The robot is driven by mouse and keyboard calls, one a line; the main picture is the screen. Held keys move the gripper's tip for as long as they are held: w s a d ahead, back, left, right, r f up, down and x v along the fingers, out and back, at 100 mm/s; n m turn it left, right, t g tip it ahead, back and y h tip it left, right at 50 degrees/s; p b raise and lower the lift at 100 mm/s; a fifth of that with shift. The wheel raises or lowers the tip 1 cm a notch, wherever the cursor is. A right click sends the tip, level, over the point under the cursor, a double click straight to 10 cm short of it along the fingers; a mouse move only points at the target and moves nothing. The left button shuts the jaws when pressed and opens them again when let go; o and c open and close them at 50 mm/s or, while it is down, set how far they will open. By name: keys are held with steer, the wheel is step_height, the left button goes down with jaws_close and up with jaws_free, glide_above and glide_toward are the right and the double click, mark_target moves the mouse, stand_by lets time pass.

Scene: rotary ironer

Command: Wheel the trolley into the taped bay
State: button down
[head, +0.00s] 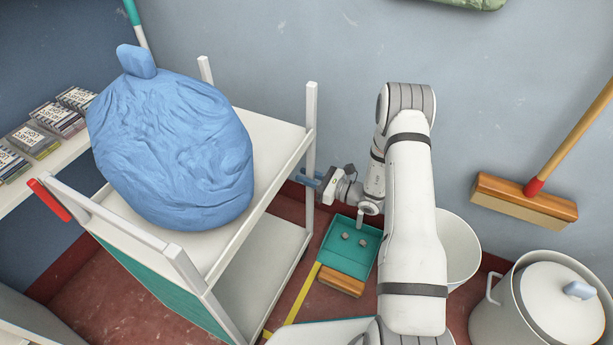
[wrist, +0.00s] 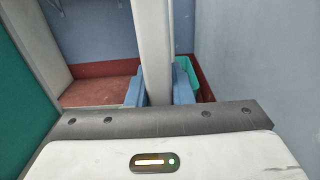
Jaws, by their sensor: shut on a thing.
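The white trolley (head: 283,150) stands at the left in the head view, with a teal side panel (head: 165,290) and a red handle grip (head: 48,200). A large blue bag (head: 175,150) lies on its top shelf. Yellow tape (head: 303,292) shows on the red floor beside the trolley's right side; most of the bay's outline is hidden. My gripper (head: 313,182) is at the trolley's far right corner post. In the wrist view its blue fingers (wrist: 157,90) are shut on that white post (wrist: 153,45), one on each side.
A teal dustpan (head: 348,245) with grey lumps and a wooden brush (head: 341,280) lie right of the tape. A white bin (head: 460,250), lidded pot (head: 545,305) and broom (head: 525,197) stand further right. A shelf with boxes (head: 32,140) is left; the wall is close behind.

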steer(key=c, duration=1.2)
jaws_free()
steer(key=shift+d, duration=0.1)
steer(key=shift+s+d, duration=0.1)
steer(key=p+v, duration=0.2)
steer(key=v, duration=0.5)
steer(key=shift+s+d, duration=0.2)
steer(key=shift+c, duration=0.6)
